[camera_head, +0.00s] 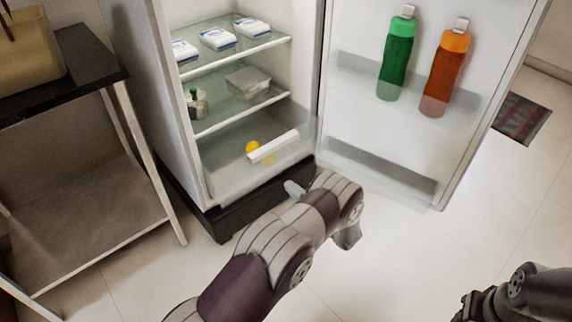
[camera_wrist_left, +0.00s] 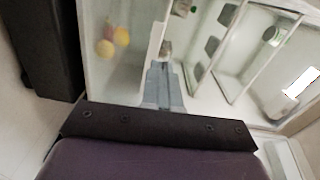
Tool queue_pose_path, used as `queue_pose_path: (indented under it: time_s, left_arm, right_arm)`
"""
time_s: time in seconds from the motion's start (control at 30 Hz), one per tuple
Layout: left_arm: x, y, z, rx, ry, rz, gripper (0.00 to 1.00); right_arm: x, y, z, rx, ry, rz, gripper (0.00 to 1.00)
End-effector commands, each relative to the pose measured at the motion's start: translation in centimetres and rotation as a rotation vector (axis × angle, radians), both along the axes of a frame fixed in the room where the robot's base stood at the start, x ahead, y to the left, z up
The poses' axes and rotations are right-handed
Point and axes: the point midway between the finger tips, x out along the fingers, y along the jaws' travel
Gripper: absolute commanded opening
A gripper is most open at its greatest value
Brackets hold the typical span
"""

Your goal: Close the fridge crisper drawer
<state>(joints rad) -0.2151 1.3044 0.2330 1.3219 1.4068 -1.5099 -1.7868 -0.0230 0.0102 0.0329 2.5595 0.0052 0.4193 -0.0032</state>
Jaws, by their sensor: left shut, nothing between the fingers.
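The clear crisper drawer is at the bottom of the open fridge, with a white bar handle (camera_head: 273,147) across its front. Yellow fruit (camera_head: 252,148) shows inside it, and in the left wrist view two round fruits (camera_wrist_left: 105,48) show through the clear plastic. How far the drawer stands out is hard to tell. My left gripper (camera_head: 291,187) is low in front of the fridge, appearing below and right of the handle. Its grey fingers (camera_wrist_left: 162,84) are together and empty in the wrist view. My right arm is at lower right; its fingers cannot be made out.
The fridge door (camera_head: 385,130) is wide open to the right, holding a green bottle (camera_head: 396,60) and an orange bottle (camera_head: 444,72). Shelves above the drawer hold white packs (camera_head: 217,38) and a clear box (camera_head: 248,82). A dark-topped table (camera_head: 75,65) stands at left.

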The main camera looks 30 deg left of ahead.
Motion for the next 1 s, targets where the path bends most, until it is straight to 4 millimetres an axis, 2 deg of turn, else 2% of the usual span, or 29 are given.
queue_pose_path:
  time_s: [0.17,0.7,0.83,1.0]
  left_arm:
    - [0.4,1.0,0.1,0.040,0.056,0.001,0.00]
    - [4.6,11.1,-0.1,0.036,0.051,0.000,0.00]
    - [5.1,12.4,0.1,0.036,0.051,-0.001,0.00]
    - [5.4,12.9,0.3,0.036,0.053,-0.004,0.00]
  right_arm:
    - [0.0,0.0,-0.6,0.000,0.001,0.000,0.43]
    - [0.0,0.0,-5.2,0.000,0.002,0.000,0.43]
    - [0.0,0.0,-5.8,0.000,0.002,0.000,0.43]
    - [0.0,0.0,-5.9,0.000,0.002,0.000,0.43]
